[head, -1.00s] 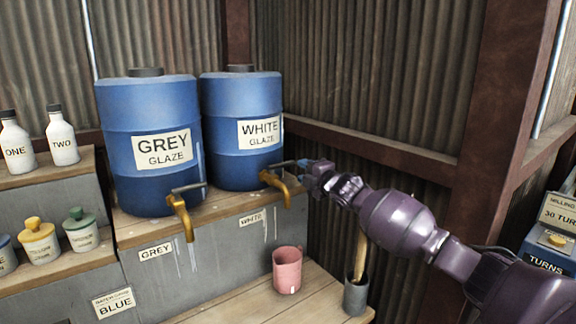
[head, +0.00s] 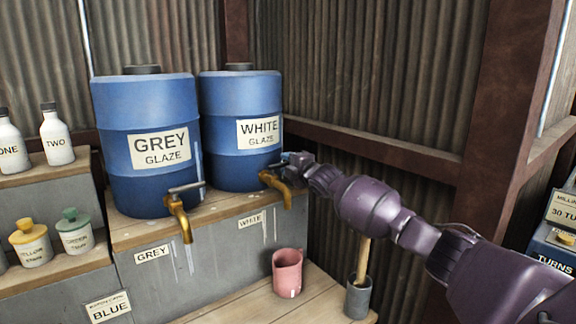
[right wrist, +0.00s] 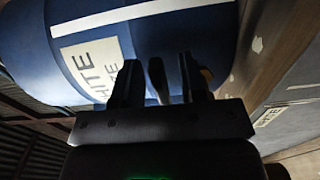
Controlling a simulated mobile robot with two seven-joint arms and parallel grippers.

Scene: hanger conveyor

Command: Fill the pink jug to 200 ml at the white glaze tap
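The pink jug (head: 287,274) stands upright on the low wooden shelf below the white glaze tap; its fill level cannot be seen. The brass white glaze tap (head: 276,184) sticks out at the foot of the blue barrel labelled WHITE GLAZE (head: 238,100). No stream shows from its spout. My right gripper (head: 290,163) is at the tap's lever, hiding most of it. In the right wrist view its fingers (right wrist: 158,85) stand apart, with a dark bar, seemingly the lever, between them and small gaps on both sides. My left gripper is out of view.
A blue GREY GLAZE barrel (head: 148,105) with its own brass tap (head: 179,215) stands to the left. A grey pot (head: 358,298) holding a wooden-handled tool stands right of the jug, below my right arm. Bottles and lidded jars stand on steps at left.

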